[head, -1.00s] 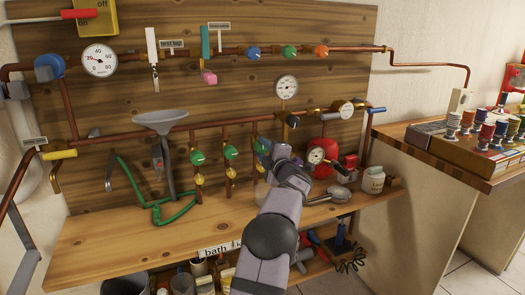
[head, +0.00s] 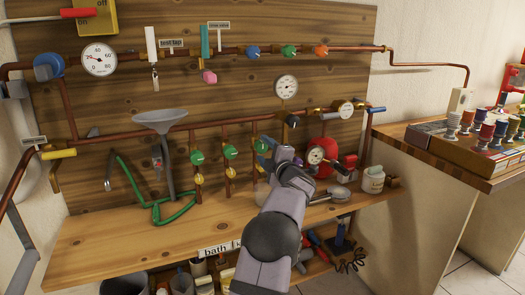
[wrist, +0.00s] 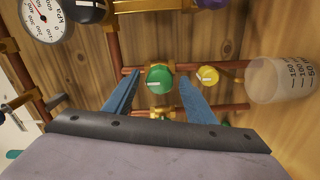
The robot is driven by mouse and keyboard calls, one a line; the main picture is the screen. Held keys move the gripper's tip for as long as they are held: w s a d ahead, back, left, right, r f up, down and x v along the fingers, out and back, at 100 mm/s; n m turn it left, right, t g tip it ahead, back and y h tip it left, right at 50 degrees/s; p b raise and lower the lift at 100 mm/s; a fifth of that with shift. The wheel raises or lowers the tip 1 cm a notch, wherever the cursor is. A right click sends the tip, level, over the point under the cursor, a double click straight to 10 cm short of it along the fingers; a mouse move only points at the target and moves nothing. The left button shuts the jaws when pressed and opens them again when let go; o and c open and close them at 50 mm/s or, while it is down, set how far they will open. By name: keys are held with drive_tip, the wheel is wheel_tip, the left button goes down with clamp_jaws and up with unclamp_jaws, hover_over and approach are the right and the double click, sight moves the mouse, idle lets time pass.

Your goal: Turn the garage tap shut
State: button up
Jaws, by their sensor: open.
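My gripper (head: 268,152) is at the lower pipe row in the head view, right of two green knobs, and its own wrist hides what is in front of it. In the wrist view my gripper (wrist: 160,80) is open, its two blue fingers on either side of a round green tap knob (wrist: 159,77) with a white bar mark. Whether the fingers touch the knob I cannot tell. A small yellow knob (wrist: 208,75) sits on the same pipe. No readable label shows which tap is the garage one.
Green knobs (head: 197,158) and (head: 231,152) stand on pipes to the left. A clear beaker (wrist: 281,80) is close by in the wrist view. A red disc with a gauge (head: 317,156) is right of my gripper.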

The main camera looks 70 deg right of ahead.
drive_tip(key=shift+b+v, duration=0.35)
drive_tip(key=shift+v, duration=2.35)
